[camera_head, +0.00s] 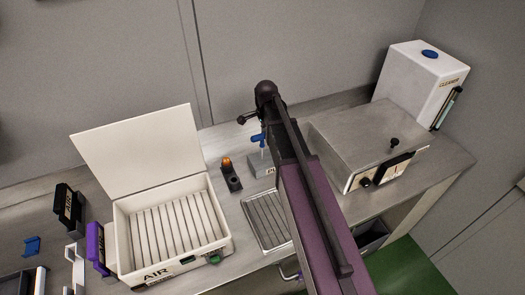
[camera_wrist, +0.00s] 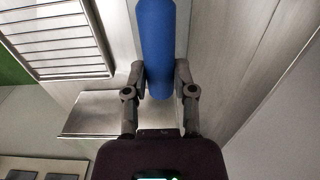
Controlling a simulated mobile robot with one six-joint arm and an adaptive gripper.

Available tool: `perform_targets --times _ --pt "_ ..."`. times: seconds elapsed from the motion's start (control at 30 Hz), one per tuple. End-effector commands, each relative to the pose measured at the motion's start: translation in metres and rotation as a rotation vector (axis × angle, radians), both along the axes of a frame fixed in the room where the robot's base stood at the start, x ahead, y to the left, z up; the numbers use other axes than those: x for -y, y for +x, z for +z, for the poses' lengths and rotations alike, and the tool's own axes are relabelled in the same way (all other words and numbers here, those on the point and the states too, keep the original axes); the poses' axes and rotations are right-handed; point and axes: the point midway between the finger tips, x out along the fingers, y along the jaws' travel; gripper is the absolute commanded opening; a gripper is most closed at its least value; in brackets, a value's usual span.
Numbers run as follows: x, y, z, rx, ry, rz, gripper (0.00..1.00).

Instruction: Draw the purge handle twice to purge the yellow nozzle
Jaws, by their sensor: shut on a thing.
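In the wrist view my gripper (camera_wrist: 160,80) is shut on a thick blue handle (camera_wrist: 157,38), one finger on each side near its end. In the head view the blue handle (camera_head: 258,139) stands over a small grey block (camera_head: 259,164), joined to it by a thin pale stem. The block's lettering is partly hidden behind my arm, so I cannot read whether it says purge. A nozzle with a yellow-orange tip (camera_head: 226,162) stands upright in a black holder (camera_head: 233,183) just left of the block. My gripper's fingers are hard to make out in the head view.
A slatted metal tray (camera_head: 267,220) lies in front of the block. A white AIR box (camera_head: 225,243) with its lid raised stands left. A steel box (camera_head: 355,135) and a white CLEANER unit (camera_head: 412,72) stand right. The wall is close behind.

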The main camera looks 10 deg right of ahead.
Motion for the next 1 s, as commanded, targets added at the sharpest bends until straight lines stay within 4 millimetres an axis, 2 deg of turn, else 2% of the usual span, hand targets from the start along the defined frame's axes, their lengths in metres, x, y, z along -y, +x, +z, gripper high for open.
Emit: perform_targets --times 0.7,0.8,1.0 --pt "0.0 0.002 -0.073 0.003 0.001 0.0 0.0" --pt "0.0 0.001 -0.08 0.003 0.001 0.0 0.0" --pt "0.0 0.001 -0.076 0.003 0.001 0.0 0.0"
